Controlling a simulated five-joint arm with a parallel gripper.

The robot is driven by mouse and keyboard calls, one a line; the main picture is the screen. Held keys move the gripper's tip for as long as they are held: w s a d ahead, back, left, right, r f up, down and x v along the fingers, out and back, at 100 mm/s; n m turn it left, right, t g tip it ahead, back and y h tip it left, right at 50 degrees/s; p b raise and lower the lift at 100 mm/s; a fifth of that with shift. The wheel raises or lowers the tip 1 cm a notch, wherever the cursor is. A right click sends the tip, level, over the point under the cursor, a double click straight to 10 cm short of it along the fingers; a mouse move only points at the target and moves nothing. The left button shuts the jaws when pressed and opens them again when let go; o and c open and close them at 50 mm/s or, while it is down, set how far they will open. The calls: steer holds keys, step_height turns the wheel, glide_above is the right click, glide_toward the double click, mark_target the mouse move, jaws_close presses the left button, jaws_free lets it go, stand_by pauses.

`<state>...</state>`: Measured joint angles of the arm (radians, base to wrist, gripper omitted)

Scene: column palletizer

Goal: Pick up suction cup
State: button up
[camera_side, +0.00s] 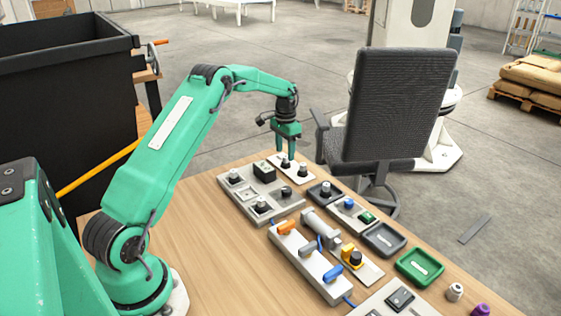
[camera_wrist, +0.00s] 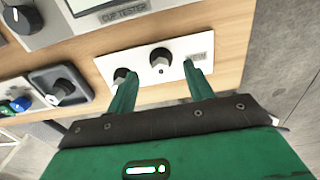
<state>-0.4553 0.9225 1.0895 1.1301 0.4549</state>
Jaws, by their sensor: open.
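A white plate (camera_side: 292,168) lies at the far edge of the wooden table and bears two dark, round, knob-like pieces. One piece (camera_wrist: 160,57) stands near the plate's middle, just beyond my fingertips; the other (camera_wrist: 121,75) is partly behind the left finger. Which of these is the suction cup I cannot tell. Another dark-topped piece (camera_side: 325,190) sits in a small dark tray, also seen in the wrist view (camera_wrist: 62,88). My gripper (camera_side: 284,150) hangs above the white plate. In the wrist view its green fingers (camera_wrist: 160,68) are apart, with nothing held between them.
The grey cup tester panel (camera_side: 245,190) with knobs lies left of the plate. Nearer are a white panel (camera_side: 310,262) with orange and blue levers, a dark grey tray (camera_side: 384,240) and a green tray (camera_side: 420,267). The table's left part is clear. An office chair (camera_side: 395,110) stands beyond its edge.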

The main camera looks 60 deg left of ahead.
mark_target(285, 156)
steer(key=shift+f, duration=1.75)
steer(key=c, duration=1)
